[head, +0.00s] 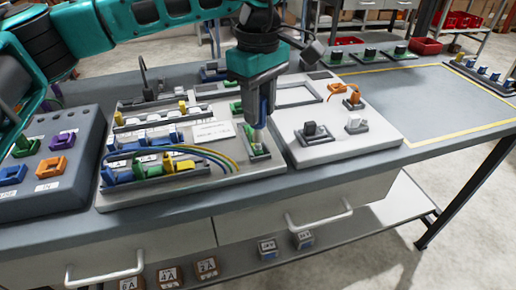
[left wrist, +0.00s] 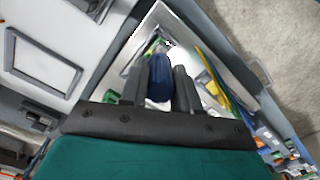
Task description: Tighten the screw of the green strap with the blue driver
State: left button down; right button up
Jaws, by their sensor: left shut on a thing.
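My left gripper (head: 262,108) points down over the right part of the white board, shut on the blue driver (head: 264,112). The driver hangs upright, its lower end over the green strap (head: 254,150), which sits in a small grey frame. In the left wrist view the blue driver (left wrist: 159,80) is between the two dark fingers (left wrist: 158,90). A bit of green (left wrist: 153,46) shows just beyond it. The strap's screw is hidden, and I cannot tell whether the tip touches it. My right gripper is not in view.
Curved coloured wires (head: 205,152) and rows of coloured blocks lie left on the board. A second white panel (head: 350,138) with black, white and orange parts stands to the right. A grey block (head: 60,165) with coloured clips is far left. The yellow-lined tabletop (head: 425,100) is mostly clear.

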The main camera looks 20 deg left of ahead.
pick_arm(q)
jog(key=n, duration=0.3)
jog(key=n+b, duration=0.1)
jog(key=n, duration=0.3)
jog(key=shift+n, duration=0.3)
jog(key=n, duration=0.4)
jog(key=shift+w, duration=0.1)
jog(key=n, duration=0.3)
jog(key=shift+f+b, duration=0.1)
jog(key=shift+b, duration=0.25)
jog(key=shift+f, duration=0.25)
jog(key=shift+f, duration=0.1)
